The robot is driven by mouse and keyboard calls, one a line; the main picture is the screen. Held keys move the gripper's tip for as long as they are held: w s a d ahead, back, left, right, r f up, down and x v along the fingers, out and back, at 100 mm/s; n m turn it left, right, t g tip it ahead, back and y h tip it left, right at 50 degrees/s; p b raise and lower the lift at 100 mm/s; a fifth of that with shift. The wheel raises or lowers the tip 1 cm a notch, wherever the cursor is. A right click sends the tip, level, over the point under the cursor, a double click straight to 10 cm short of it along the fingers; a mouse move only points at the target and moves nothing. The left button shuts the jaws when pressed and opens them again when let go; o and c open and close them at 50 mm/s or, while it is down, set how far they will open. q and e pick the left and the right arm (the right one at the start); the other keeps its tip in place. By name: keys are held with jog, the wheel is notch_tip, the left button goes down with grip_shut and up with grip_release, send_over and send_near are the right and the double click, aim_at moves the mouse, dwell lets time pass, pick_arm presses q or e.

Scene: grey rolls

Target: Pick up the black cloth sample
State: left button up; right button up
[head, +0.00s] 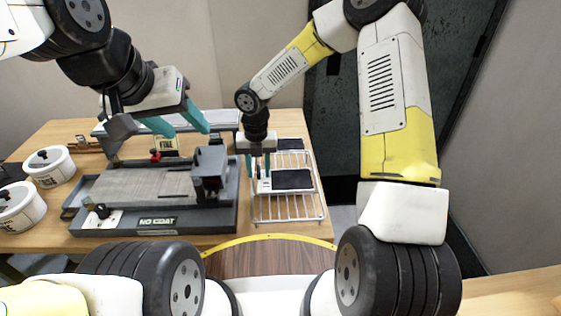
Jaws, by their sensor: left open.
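A flat black cloth sample (293,180) lies on the wire rack (290,215), with a white piece (264,184) along its left edge. Another dark flat piece (290,144) lies farther back behind the rack. My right gripper (258,172) points down with its teal fingers over the left side of the rack, close to the white piece. Whether it touches or grips that piece cannot be told. My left gripper (188,132) is open and empty, with teal fingers apart above the grey coating machine (150,187).
The machine, labelled "NO COAT", fills the middle of the wooden table (50,135). Two white tubs (48,167) stand at the left. A small labelled box (166,145) and a red knob sit behind the machine. A dark panel (340,120) stands right of the table.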

grip_shut()
